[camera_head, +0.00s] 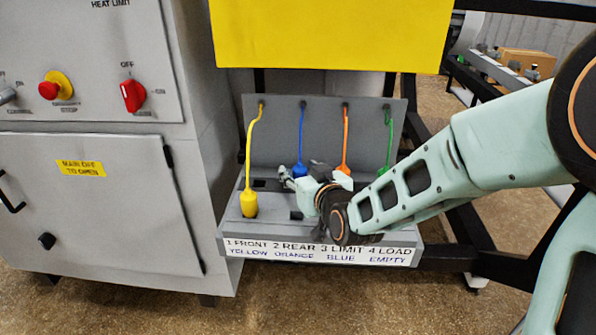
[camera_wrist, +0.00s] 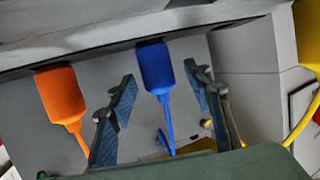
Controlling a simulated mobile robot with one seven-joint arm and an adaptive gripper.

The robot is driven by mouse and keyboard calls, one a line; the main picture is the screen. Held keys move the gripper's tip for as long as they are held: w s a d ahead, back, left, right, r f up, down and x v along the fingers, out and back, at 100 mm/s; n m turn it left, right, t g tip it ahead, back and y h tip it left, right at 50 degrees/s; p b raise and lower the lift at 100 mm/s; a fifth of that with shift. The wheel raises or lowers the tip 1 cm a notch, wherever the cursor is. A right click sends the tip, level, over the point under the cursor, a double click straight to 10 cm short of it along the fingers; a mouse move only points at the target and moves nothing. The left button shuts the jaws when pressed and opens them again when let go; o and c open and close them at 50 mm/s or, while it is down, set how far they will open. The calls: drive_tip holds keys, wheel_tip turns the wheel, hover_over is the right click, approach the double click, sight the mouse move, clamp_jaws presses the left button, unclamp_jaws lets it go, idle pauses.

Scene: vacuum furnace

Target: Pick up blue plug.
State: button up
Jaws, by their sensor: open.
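The blue plug (camera_head: 299,169) stands at the back of the grey connector panel, its cable rising to the back plate. In the wrist view the blue plug (camera_wrist: 155,68) shows between my two fingers, upside down, with its cable running downward. My gripper (camera_head: 290,178) is open, at the plug in the head view. In the wrist view my gripper (camera_wrist: 160,74) has one finger on each side of the plug, with visible gaps. Its lower end meets the grey surface. My gripper and wrist partly hide the panel's middle in the head view.
The orange plug (camera_wrist: 61,94) is close beside one finger. A label strip (camera_head: 320,251) runs along the front edge. A yellow panel (camera_head: 330,35) hangs above.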

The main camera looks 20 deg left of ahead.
drive_tip(key=shift+w+a+f, duration=0.15)
drive_tip(key=shift+w+a, duration=0.1)
drive_tip(key=shift+w, duration=0.1)
drive_tip(key=shift+s, duration=0.1)
drive_tip(key=shift+c, duration=0.4)
clamp_jaws()
drive_tip(key=shift+r, duration=0.2)
